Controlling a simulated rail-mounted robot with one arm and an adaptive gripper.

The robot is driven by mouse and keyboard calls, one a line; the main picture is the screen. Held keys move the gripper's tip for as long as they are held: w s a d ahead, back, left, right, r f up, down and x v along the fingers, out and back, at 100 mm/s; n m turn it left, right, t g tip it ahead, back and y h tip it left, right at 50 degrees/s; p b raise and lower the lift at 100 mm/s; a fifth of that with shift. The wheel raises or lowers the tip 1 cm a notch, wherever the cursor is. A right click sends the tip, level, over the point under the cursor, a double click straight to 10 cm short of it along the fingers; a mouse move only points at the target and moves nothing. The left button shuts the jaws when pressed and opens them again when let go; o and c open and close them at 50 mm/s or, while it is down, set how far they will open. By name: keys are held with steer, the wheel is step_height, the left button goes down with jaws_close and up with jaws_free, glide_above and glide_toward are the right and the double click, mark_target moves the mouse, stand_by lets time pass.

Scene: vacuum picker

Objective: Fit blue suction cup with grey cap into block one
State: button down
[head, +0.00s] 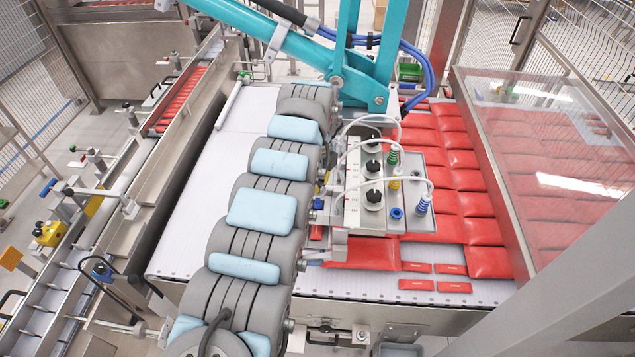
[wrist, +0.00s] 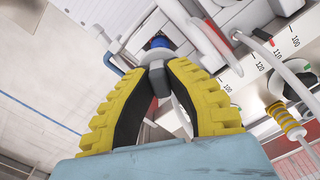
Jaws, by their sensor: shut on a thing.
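In the wrist view my gripper (wrist: 157,85) has its two yellow ribbed fingers closed on a grey cap (wrist: 158,76). The blue suction cup (wrist: 159,42) shows just beyond the cap, against pale metal parts of the picker. I cannot tell whether it is seated in a block or only beside one. The picker's scaled bar (wrist: 262,70) runs to its right, with printed numbers. In the head view my arm hides my gripper. Which block is block one cannot be told.
In the head view, a metal tray (head: 433,157) right of the picker holds a green cup (head: 393,157) and blue parts (head: 396,213). White hoses loop above it. Red packs (head: 450,229) cover the belt at right. The white belt (head: 205,190) at left is clear.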

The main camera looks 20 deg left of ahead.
steer(key=shift+f+b, duration=1.25)
steer(key=shift+f, duration=1.55)
steer(key=c, duration=1.1)
jaws_free()
steer(key=shift+o, duration=0.2)
steer(key=shift+r, duration=0.15)
